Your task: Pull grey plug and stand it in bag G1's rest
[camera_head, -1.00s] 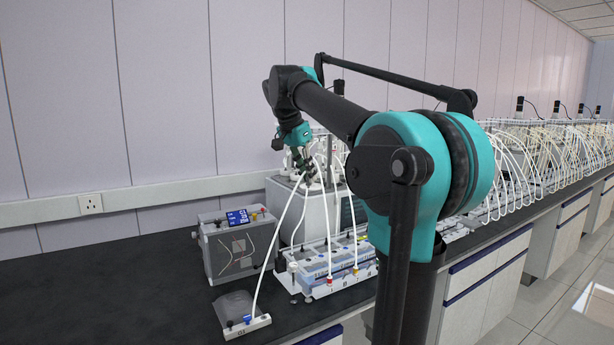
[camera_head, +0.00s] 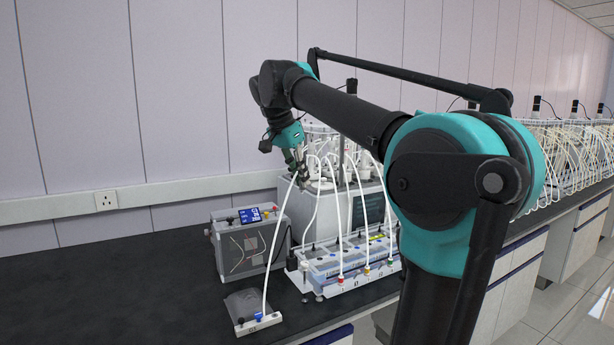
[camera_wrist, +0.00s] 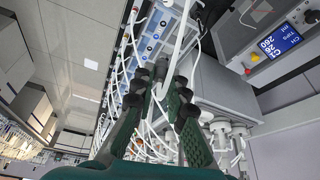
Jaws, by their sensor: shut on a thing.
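My gripper (camera_head: 300,178) is up in front of the white reactor unit in the head view, high above the bench. In the wrist view its dark fingertips (camera_wrist: 161,82) are closed around a small dark grey piece, the grey plug (camera_wrist: 160,69). A white tube (camera_head: 278,240) runs from the gripper down to bag G1's rest, a white strip (camera_head: 262,325) at the bench's front. The grey bag (camera_head: 240,303) lies flat behind that strip. A blue and a dark fitting stand on the strip. The plug's exact tilt is hard to tell.
A grey meter box (camera_head: 247,244) with a blue display (camera_wrist: 280,41) stands behind the bag. A white rack with coloured plugs (camera_head: 345,268) and arching tubes stands to the right, before the reactor unit (camera_head: 320,207). The bench's left part (camera_head: 110,290) is clear.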

